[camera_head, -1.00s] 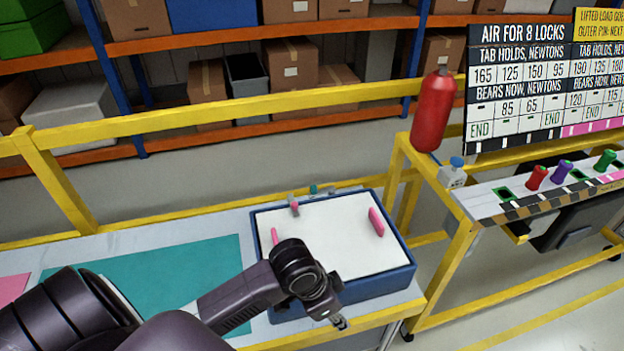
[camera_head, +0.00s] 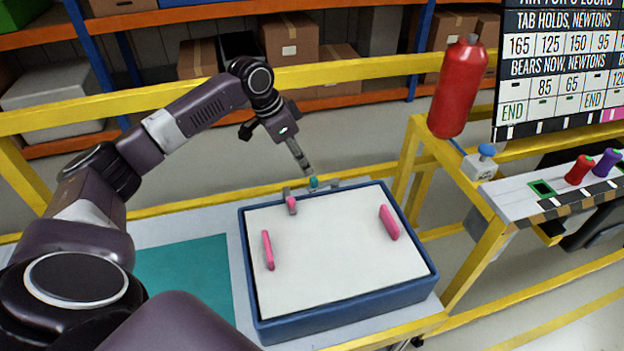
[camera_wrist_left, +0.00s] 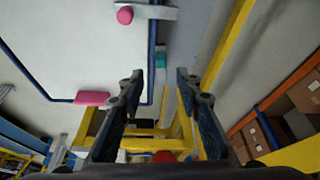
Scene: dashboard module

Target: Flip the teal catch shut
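The teal catch (camera_head: 313,183) is a small piece on a grey bracket at the far edge of the blue-rimmed white panel (camera_head: 345,255). My left gripper (camera_head: 309,172) points down just above the catch from behind. In the left wrist view, the teal catch (camera_wrist_left: 161,60) lies ahead of the gap between the fingers (camera_wrist_left: 160,82). The fingers are apart with nothing between them. I cannot tell whether a fingertip touches the catch. The catch is too small to tell its angle. My right gripper is not in view.
Pink pieces stand on the panel at left (camera_head: 267,250) and right (camera_head: 389,222), and another (camera_head: 291,205) at its far edge. A yellow rail (camera_head: 350,72) runs behind the bench. A red cylinder (camera_head: 457,88) stands on the yellow frame at right.

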